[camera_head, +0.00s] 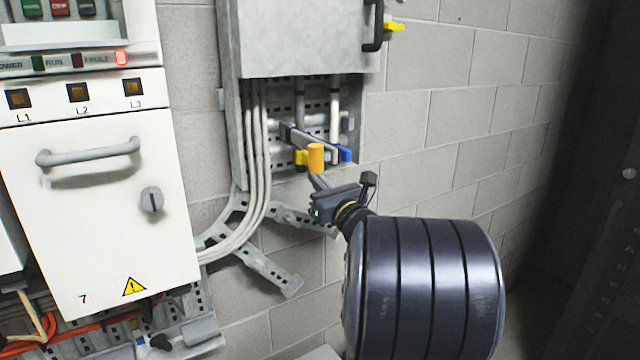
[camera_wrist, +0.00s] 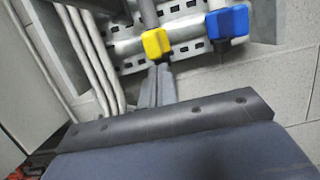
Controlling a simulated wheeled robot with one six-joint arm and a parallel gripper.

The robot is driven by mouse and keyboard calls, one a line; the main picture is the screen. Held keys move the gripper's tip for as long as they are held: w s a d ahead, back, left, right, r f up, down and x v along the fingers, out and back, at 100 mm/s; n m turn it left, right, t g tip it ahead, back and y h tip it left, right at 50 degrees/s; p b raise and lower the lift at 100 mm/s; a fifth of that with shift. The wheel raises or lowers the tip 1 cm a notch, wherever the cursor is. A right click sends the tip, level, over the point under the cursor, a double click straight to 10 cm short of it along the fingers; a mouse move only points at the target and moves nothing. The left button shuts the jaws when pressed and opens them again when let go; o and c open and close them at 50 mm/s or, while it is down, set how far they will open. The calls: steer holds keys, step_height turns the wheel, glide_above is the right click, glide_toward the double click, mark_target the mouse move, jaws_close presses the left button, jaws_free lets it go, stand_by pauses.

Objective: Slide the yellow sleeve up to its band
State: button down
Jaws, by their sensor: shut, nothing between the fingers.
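The yellow sleeve (camera_wrist: 156,43) is a small block at the lower end of a grey cable in the wrist view. In the head view its yellow side (camera_head: 301,158) shows below the grey cabinet. An orange-yellow cylinder (camera_head: 316,157) stands upright in front of it there; I cannot tell what it belongs to. My gripper (camera_head: 318,181) is shut and empty, with its tips just below the yellow sleeve; the tips also show in the wrist view (camera_wrist: 161,70). I cannot tell whether they touch it. I cannot make out a band on the cable.
A blue block (camera_wrist: 228,22) sits on the cable to the right, close by. A perforated metal plate (camera_wrist: 190,35) lies behind both. Several pale cables (camera_head: 258,140) run down at the left. The grey cabinet (camera_head: 300,40) overhangs above.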

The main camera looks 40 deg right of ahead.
steer(key=shift+r, duration=0.1)
step_height(320, 180, up, 4)
steer(key=shift+r, duration=0.1)
stand_by(0.4)
